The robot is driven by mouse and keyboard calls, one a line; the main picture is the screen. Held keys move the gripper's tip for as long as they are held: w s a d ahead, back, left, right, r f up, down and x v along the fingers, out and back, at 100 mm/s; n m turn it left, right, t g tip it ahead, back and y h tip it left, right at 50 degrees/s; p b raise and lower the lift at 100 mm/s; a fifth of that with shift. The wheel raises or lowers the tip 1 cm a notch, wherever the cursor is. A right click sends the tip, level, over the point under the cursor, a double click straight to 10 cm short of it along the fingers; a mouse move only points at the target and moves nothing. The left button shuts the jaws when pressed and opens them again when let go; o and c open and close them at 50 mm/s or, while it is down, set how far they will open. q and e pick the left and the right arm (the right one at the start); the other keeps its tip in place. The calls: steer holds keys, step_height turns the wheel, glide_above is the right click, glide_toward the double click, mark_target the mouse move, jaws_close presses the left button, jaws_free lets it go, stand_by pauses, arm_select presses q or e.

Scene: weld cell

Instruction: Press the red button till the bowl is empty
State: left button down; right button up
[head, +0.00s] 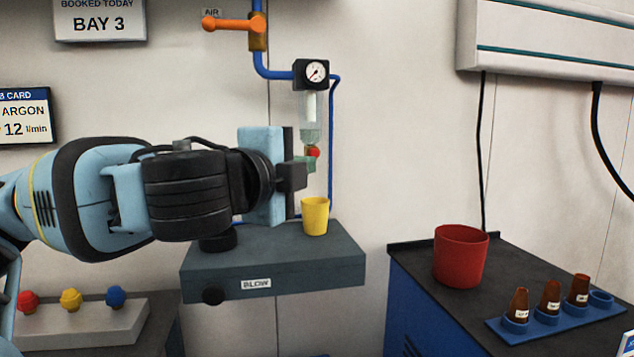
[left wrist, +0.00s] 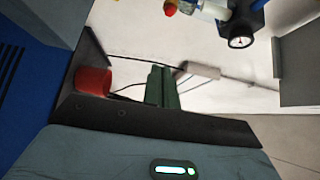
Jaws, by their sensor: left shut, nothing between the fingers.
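The red button (head: 314,152) sits at the bottom of the clear filter bowl (head: 310,132), which hangs under a round gauge (head: 315,71). The bowl's lower part looks pale grey-green; I cannot tell its liquid level. My left gripper (head: 305,164) is shut and empty, its greenish fingertips just below and left of the button in the head view. In the left wrist view, the shut fingers (left wrist: 161,72) show apart from the red button (left wrist: 170,8), beside the bowl (left wrist: 211,10). A yellow cup (head: 315,217) stands upright below the button. My right gripper is out of view.
The cup stands on a grey box labelled BLOW (head: 330,265). An orange valve handle (head: 232,24) sits on the blue pipe above. At right, a red bucket (head: 460,257) and a blue rack (head: 560,317) with brown pieces stand on a dark bench.

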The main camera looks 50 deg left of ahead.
mark_target(314, 153)
arm_select(q)
steer(key=shift+s+r+n+g+y+b, duration=0.15)
steer(key=shift+s+n+g+y+b, duration=0.2)
steer(key=shift+s+y+b, duration=0.55)
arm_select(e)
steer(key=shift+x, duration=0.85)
arm_select(q)
steer(key=shift+s+h, duration=0.2)
steer(key=shift+h, duration=0.1)
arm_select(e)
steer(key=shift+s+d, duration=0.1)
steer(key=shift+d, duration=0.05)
